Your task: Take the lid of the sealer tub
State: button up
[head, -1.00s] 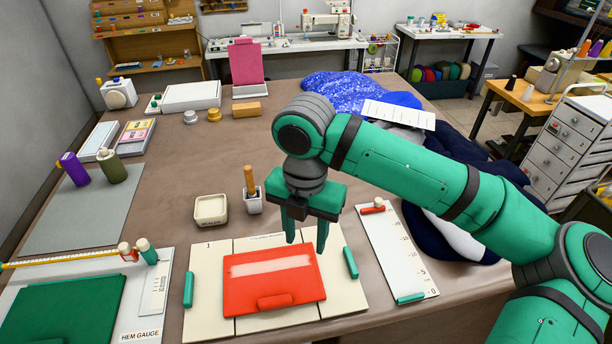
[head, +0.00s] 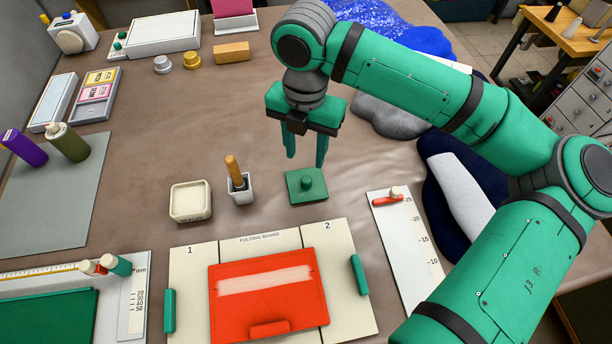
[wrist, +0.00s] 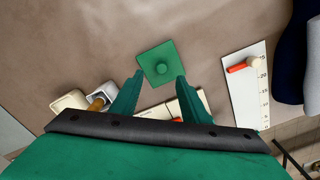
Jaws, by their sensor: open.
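A green square lid with a small round knob (head: 306,187) lies on the brown table, just behind the folding board. It also shows in the wrist view (wrist: 150,53), just beyond the fingertips. My gripper (head: 305,160) is open and empty, fingers pointing down, and appears above and slightly behind the lid. In the wrist view the lid lies roughly centred between the fingers (wrist: 159,76), with nothing between them. A cream square open tub (head: 190,215) stands to the left. A small white pot (head: 241,193) with a wooden-handled brush stands between it and the lid.
The folding board (head: 345,270) with a red panel (head: 268,305) lies in front. A white scale strip (head: 405,240) with a red slider lies right, beside dark blue and grey bundles (head: 465,185).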

aim_at(306, 179)
jog(key=shift+s+d+f, duration=0.1)
jog(key=shift+s+f, duration=0.05)
jog(key=shift+f, duration=2)
jog(key=shift+s+f, duration=0.1)
jog(key=shift+f, duration=2)
grip_shut()
